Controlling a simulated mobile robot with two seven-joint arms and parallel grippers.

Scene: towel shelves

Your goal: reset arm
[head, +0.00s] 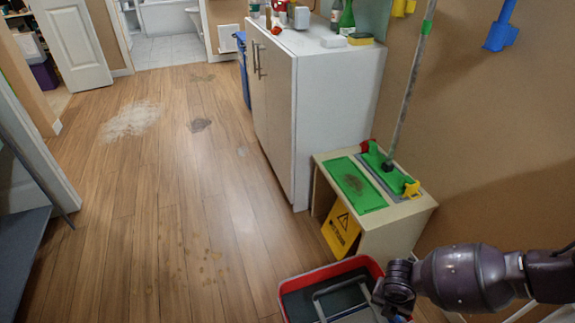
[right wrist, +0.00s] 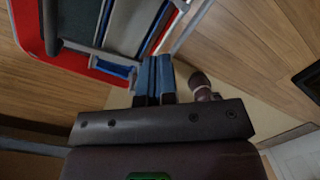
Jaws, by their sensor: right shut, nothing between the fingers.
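My right arm (head: 455,280) comes in from the right edge of the head view, low down, in front of the tan wall. Its dark links end over the right side of a red-rimmed bin (head: 290,287). In the right wrist view my right gripper (right wrist: 155,72) has its two blue fingers together, with nothing between them. The red-rimmed bin (right wrist: 28,35) with grey and blue parts fills the upper left of that view. I cannot tell how far the fingers are from it. My left gripper is not in view.
A low shelf unit (head: 405,232) with green mop pads and a yellow wet-floor sign (head: 340,230) stands behind the bin. A white cabinet (head: 335,120) with bottles on top is beyond it. The wooden floor (head: 160,220) is open to the left, with several stains.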

